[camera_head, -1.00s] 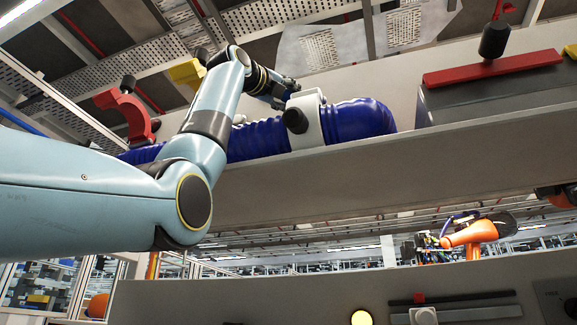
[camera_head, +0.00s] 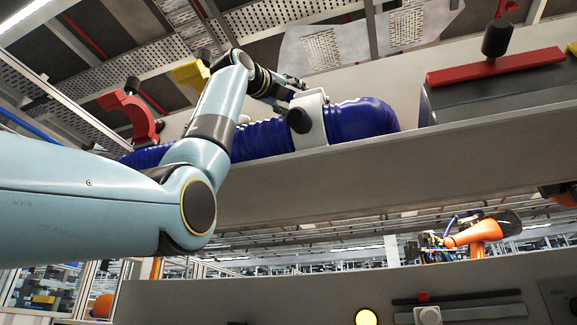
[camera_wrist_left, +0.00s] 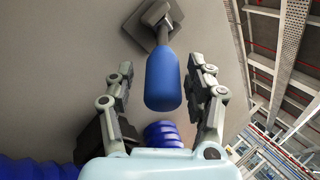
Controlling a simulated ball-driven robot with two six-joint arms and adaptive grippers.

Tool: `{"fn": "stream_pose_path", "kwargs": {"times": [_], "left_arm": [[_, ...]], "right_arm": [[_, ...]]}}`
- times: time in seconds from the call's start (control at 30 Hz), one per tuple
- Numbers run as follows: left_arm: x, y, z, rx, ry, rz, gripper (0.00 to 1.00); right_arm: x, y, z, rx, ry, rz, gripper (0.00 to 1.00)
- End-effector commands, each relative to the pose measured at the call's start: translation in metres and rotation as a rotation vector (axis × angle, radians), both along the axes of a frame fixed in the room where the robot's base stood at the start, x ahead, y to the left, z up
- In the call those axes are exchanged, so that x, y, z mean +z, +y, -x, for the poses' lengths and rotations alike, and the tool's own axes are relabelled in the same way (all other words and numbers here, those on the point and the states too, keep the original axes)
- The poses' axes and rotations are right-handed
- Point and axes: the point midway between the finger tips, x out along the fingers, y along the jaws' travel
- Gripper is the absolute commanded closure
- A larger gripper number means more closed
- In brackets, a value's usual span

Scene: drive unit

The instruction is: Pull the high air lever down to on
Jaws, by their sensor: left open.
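The lever's blue rounded handle (camera_wrist_left: 163,82) hangs from a thin dark stem in the left wrist view. The stem runs to a grey diamond-shaped plate (camera_wrist_left: 154,20) on a pale wall. My left gripper (camera_wrist_left: 161,72) is open, with one finger on each side of the handle. There seem to be gaps between fingers and handle. In the head view, my left gripper (camera_head: 283,88) is up by the back wall above a thick blue hose, partly behind a white clamp. I cannot make out the blue handle there. My right gripper is in neither view.
The ribbed blue hose (camera_head: 362,120) lies on a grey ledge (camera_head: 400,180) below my gripper. The white clamp (camera_head: 314,122) with a black knob sits close to it. A red curved bracket (camera_head: 133,113) stands left, a red bar (camera_head: 495,67) right. A panel (camera_head: 240,300) lies below.

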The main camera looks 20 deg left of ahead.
Motion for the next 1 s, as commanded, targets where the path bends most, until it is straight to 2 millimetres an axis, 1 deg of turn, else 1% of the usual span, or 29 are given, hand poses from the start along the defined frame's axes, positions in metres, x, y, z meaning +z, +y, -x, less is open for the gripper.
{"fn": "stream_pose_path", "kwargs": {"times": [0.07, 0.17, 0.27, 0.5, 0.6, 0.7, 0.8, 1.0], "left_arm": [[-0.001, 0.002, 0.003, 0.001, -0.001, 0.000, 0.46], [-0.005, 0.006, 0.014, 0.001, -0.004, 0.001, 0.46], [-0.013, 0.011, 0.029, 0.002, -0.004, 0.000, 0.46], [-0.035, 0.026, 0.074, 0.001, -0.001, 0.000, 0.46], [-0.041, 0.031, 0.088, 0.002, 0.000, 0.000, 0.46], [-0.046, 0.034, 0.097, 0.001, 0.002, 0.000, 0.46], [-0.048, 0.035, 0.101, 0.001, 0.003, -0.001, 0.46], [-0.049, 0.035, 0.103, 0.000, 0.003, 0.000, 0.46]], "right_arm": [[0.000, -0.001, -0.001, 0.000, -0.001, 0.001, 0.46], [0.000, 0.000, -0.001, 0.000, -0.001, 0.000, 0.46], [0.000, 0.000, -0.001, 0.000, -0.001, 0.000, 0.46], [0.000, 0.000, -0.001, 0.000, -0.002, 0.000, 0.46], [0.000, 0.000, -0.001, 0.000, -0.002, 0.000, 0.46], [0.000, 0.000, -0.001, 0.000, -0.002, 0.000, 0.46], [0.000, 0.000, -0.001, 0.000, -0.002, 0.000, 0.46], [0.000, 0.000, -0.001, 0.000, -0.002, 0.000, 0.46]]}}
